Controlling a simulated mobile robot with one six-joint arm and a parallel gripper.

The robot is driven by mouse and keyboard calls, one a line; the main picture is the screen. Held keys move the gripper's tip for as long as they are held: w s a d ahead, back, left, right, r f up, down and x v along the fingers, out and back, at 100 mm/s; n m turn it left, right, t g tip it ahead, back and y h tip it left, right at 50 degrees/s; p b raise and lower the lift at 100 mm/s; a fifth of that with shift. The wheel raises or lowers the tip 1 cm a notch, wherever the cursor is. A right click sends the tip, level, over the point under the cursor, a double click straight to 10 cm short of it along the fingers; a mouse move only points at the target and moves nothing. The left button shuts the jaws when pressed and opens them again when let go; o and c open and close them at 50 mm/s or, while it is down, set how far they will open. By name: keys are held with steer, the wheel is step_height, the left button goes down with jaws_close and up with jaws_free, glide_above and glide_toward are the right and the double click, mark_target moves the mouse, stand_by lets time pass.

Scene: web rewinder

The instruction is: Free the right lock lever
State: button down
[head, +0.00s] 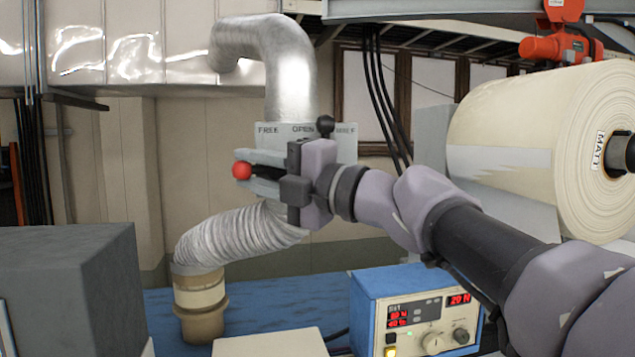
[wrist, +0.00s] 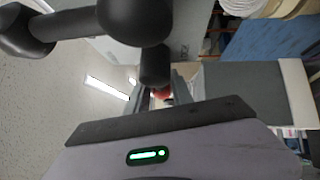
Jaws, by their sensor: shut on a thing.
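My gripper (head: 250,172) points left in front of a label plate (head: 277,130). The plate reads FREE and OPEN, and a third word at its right is partly hidden. The gripper's two grey fingers are closed around a lever with a red ball knob (head: 241,171), which shows at the fingertips. The red knob also shows, small and mostly hidden, in the wrist view (wrist: 164,91). A black ball knob (head: 325,124) stands just above my gripper. Large black rounded handle parts (wrist: 133,20) fill the top of the wrist view. The lever's pivot is hidden behind the gripper.
A large web roll (head: 540,145) is at the right. A silver flexible duct (head: 250,235) runs behind and below the gripper. A blue control box (head: 415,310) with red displays sits below my arm. A dark grey block (head: 70,285) is at lower left.

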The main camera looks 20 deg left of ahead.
steer(key=m+t+y+b, duration=0.1)
steer(key=b, duration=0.1)
steer(key=m+t+b, duration=0.1)
steer(key=m+b, duration=0.1)
steer(key=b, duration=0.1)
steer(key=m+t+y+b, duration=0.1)
steer(key=m+b, duration=0.1)
steer(key=shift+d+r+y+b, duration=0.15)
steer(key=shift+r+y+b, duration=0.15)
steer(key=shift+r, duration=0.05)
steer(key=m+t+b, duration=0.1)
steer(key=m+b, duration=0.1)
steer(key=r+m+t+b, duration=0.1)
steer(key=t, duration=0.1)
steer(key=shift+w+d+m+y+b, duration=0.15)
steer(key=shift+m+y+b, duration=0.15)
steer(key=shift+m+b, duration=0.1)
steer(key=shift+d+r+m+t+b, duration=0.1)
steer(key=shift+r+m+t+b, duration=0.15)
steer(key=shift+m+t+b, duration=0.65)
steer(key=shift+w+r, duration=0.1)
steer(key=c, duration=1.2)
jaws_free()
steer(key=shift+d, duration=0.1)
